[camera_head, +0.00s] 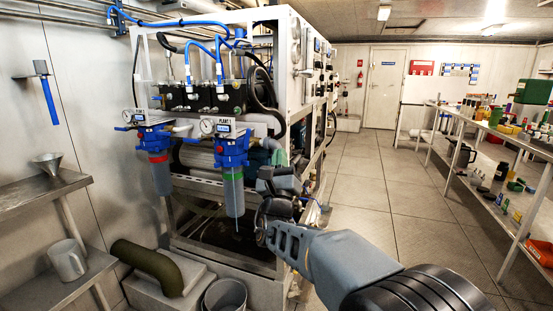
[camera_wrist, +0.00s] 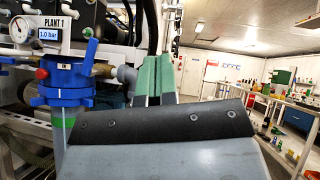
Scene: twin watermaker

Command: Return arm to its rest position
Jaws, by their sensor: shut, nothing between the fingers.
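My gripper's two green fingers (camera_wrist: 156,76) stand upright side by side in the wrist view, shut with nothing seen between them. In the head view my gripper (camera_head: 280,158) points up in front of the watermaker frame, right of the Plant 1 filter housing. My arm (camera_head: 345,262) reaches in from the lower right and bends upward at the wrist. The filter housing with blue head and green ring (camera_head: 232,165) is close to the left of my wrist. It also shows in the wrist view (camera_wrist: 62,88). I cannot tell whether the fingers touch anything behind them.
A second filter housing with a red ring (camera_head: 157,158) hangs further left. A grey bucket (camera_head: 226,297) and an olive elbow pipe (camera_head: 148,266) are low at the left. Shelves with bottles and tools (camera_head: 500,160) line the right. The aisle floor (camera_head: 385,185) between is clear.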

